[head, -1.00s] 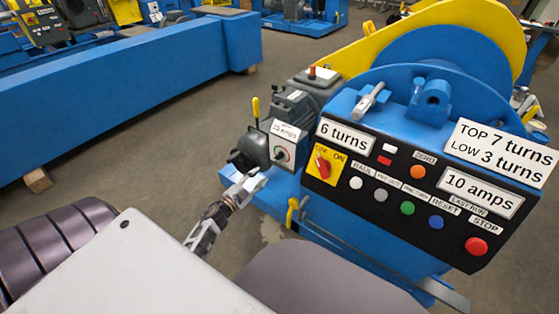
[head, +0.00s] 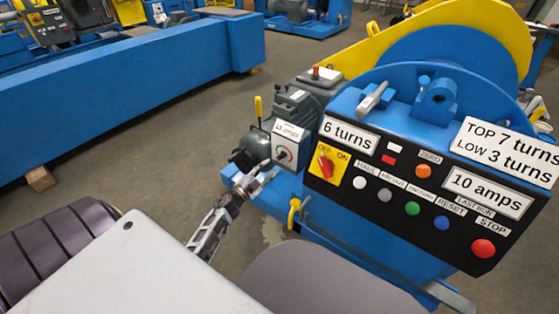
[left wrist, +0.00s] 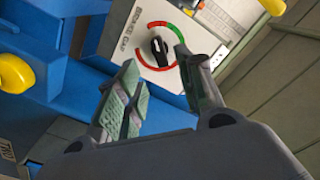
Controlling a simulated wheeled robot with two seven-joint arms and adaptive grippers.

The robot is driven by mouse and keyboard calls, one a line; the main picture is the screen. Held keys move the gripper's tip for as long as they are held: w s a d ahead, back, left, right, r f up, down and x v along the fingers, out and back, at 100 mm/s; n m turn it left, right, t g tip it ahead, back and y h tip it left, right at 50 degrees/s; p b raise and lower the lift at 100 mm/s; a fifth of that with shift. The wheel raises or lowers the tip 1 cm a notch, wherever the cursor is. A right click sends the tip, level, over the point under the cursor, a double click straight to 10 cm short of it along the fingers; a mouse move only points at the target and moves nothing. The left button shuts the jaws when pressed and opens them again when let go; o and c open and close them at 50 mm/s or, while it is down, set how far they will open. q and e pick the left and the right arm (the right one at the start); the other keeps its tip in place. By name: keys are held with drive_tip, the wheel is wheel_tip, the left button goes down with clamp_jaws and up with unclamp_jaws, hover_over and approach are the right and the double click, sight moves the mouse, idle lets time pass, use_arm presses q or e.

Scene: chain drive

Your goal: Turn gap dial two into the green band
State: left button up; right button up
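A dial with a black knob sits on a white plate (head: 290,135) on the grey motor unit, left of the control panel. The left wrist view shows its knob (left wrist: 160,50) inside a coloured arc, with a green stretch (left wrist: 177,29) at the upper right and red on either side. I cannot tell exactly where the pointer stands. My left gripper (head: 266,172) is open, just below and left of the plate. In the left wrist view the gripper's fingers (left wrist: 156,68) are apart, with the knob visible beyond the gap and nothing held. My right gripper is not in view.
The black control panel (head: 425,225) with a red-yellow switch (head: 325,166) and several buttons stands to the right. A yellow handle (head: 293,212) is below the dial, and a yellow-topped lever (head: 257,107) is left of it. Open floor (head: 200,130) lies left.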

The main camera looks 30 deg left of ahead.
sight(280, 159)
use_arm(q)
drive_tip(key=shift+w+d+b, duration=0.15)
drive_tip(key=shift+w+b, duration=0.35)
drive_tip(key=shift+w, duration=1.55)
drive_tip(key=shift+w+d+b, duration=0.15)
drive_tip(key=shift+w+b, duration=0.5)
drive_tip(key=shift+w, duration=1.6)
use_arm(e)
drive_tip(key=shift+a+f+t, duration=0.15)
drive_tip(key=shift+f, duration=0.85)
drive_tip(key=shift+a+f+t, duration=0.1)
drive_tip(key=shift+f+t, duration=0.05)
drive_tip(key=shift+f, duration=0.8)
use_arm(q)
drive_tip(key=shift+c, duration=0.3)
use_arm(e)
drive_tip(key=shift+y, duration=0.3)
use_arm(q)
clamp_jaws()
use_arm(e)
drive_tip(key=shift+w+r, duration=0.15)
